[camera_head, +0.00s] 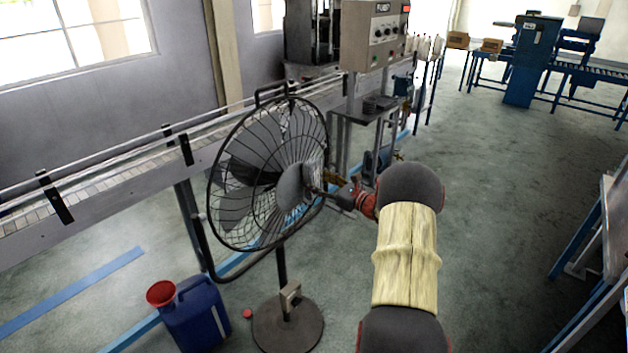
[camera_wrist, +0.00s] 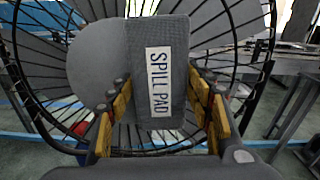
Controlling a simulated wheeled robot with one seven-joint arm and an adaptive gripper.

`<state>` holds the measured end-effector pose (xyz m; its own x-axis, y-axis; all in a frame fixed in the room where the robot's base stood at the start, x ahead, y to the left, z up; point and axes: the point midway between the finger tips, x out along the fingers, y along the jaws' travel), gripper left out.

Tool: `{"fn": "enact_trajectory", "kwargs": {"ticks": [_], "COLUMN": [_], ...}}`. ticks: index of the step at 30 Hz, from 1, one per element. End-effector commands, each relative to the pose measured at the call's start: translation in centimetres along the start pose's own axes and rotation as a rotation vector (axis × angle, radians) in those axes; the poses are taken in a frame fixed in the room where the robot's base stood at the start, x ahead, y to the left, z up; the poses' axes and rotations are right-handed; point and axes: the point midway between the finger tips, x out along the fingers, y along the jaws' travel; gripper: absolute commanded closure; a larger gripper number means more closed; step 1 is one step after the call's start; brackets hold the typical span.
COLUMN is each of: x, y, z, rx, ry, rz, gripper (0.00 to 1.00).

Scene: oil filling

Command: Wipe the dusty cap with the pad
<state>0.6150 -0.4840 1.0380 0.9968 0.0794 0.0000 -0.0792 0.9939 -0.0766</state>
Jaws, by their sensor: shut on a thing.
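My gripper (camera_head: 330,184) is at the front of the fan's wire cage. In the wrist view, its yellow fingers (camera_wrist: 160,92) are shut on a grey pad (camera_wrist: 178,32) labelled SPILL PAD. The pad stands upright between the fingers. A round grey cap (camera_head: 289,187) sits at the centre of the fan's front, and it also shows in the wrist view (camera_wrist: 95,58). The pad covers the right part of the cap in that view. I cannot tell whether they touch. Dust on the cap is not clear.
The black pedestal fan (camera_head: 240,215) stands on a round base (camera_head: 270,335). A blue jug (camera_head: 195,318) with a red top and a small red disc (camera_head: 247,313) are on the floor beside it. A conveyor (camera_head: 110,190) runs behind.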

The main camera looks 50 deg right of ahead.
Motion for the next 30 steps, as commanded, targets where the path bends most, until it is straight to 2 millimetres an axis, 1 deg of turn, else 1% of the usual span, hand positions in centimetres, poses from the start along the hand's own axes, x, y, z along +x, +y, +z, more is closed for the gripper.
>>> {"fn": "enact_trajectory", "kwargs": {"ticks": [6,15,26,30], "x": [-2.1,-4.5,-4.8,-5.5], "y": [-0.1,-0.1,0.0,-0.1], "z": [0.1,0.1,0.0,0.1], "rx": [0.0,0.0,0.0,0.0], "ry": [0.0,0.0,0.0,0.0], "rz": [-0.003,-0.002,-0.001,-0.002], "gripper": [0.69,0.69,0.69,0.69]}}
